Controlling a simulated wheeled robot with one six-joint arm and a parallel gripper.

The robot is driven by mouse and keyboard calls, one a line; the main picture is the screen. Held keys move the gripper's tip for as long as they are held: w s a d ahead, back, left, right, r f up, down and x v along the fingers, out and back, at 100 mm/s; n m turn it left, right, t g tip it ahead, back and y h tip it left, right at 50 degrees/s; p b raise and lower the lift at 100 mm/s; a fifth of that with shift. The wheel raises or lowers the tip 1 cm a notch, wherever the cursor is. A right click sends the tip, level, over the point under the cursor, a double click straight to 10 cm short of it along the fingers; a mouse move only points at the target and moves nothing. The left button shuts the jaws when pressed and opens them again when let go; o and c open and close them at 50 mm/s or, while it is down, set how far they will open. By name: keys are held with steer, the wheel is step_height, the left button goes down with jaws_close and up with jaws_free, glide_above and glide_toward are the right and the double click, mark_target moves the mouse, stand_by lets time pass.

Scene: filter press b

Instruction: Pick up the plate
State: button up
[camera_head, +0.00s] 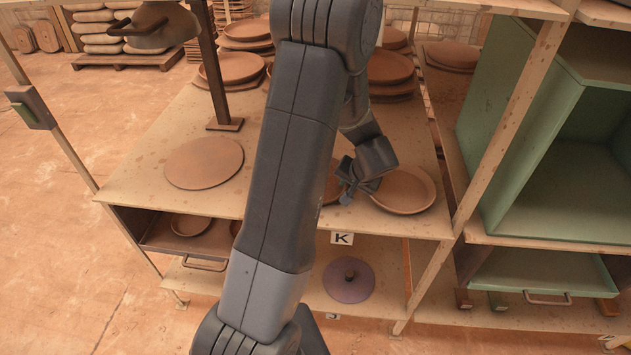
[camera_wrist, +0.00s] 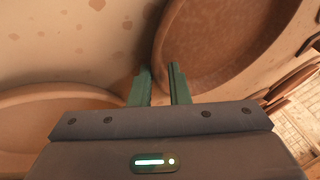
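A round brown plate (camera_head: 405,188) with a raised rim lies on the shelf top, near its front right corner.
A flat round disc (camera_head: 204,163) lies on the left of the shelf top (camera_head: 135,185). Stacked plates (camera_head: 235,68) stand behind. A wooden post (camera_head: 500,130) and green cabinet (camera_head: 590,90) are close on the right. A purple lid (camera_head: 348,281) lies below.

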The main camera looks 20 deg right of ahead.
jaws_close()
steer(key=shift+r, duration=0.1)
